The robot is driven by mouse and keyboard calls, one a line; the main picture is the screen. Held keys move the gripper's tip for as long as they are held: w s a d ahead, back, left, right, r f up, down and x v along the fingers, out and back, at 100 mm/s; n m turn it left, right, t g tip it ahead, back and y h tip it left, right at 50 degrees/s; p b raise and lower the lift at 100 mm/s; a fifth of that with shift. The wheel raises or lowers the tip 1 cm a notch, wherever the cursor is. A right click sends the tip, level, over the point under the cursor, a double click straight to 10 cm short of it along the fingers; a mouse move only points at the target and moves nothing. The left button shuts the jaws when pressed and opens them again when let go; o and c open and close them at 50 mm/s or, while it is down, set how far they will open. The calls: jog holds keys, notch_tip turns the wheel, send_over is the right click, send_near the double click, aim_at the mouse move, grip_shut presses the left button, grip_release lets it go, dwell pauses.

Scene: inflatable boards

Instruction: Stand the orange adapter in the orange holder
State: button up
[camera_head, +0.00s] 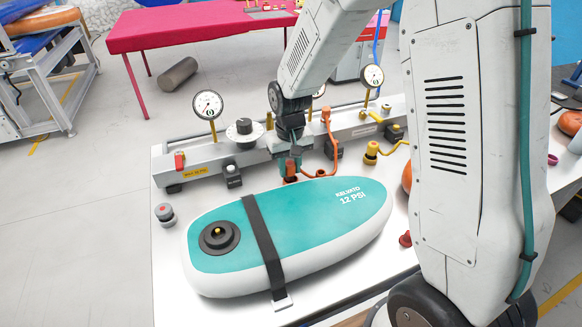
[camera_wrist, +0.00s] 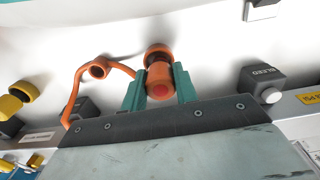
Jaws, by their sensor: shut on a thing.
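My gripper (camera_wrist: 159,88) has two teal fingers, shut on the orange adapter (camera_wrist: 159,78) between them. In the head view, my gripper (camera_head: 290,168) is low over the white table, behind the inflatable board, with the adapter (camera_head: 291,178) at its tips. A dark band and orange rim show at the adapter's far end in the wrist view. I cannot tell whether that end touches anything. An orange hose (camera_wrist: 78,90) runs beside the left finger. An orange ring-shaped piece (camera_wrist: 97,70) stands along it, left of and apart from the adapter. I cannot tell whether this is the orange holder.
The teal and white board (camera_head: 330,210) lies in front, with a black strap (camera_head: 262,240) and a round black valve (camera_head: 219,237). Behind is a grey rail (camera_head: 205,155) with gauges and black blocks. A yellow fitting (camera_head: 371,152) stands to the right. The table's front left is clear.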

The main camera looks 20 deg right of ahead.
aim_at(290, 164)
jog(key=shift+f, duration=0.25)
jog(key=shift+f, duration=0.1)
jog(key=o, duration=0.9)
jog(key=shift+d, duration=0.1)
notch_tip(290, 164, up, 12)
jog(key=s+d+r, duration=0.2)
jog(key=s+r, duration=0.7)
jog(key=s, duration=0.6)
jog(key=shift+t, duration=0.6)
jog(key=s, duration=0.4)
jog(key=s+d, duration=0.1)
jog(key=s, duration=0.9)
jog(key=shift+d+r, duration=0.15)
jog(key=shift+r, duration=0.25)
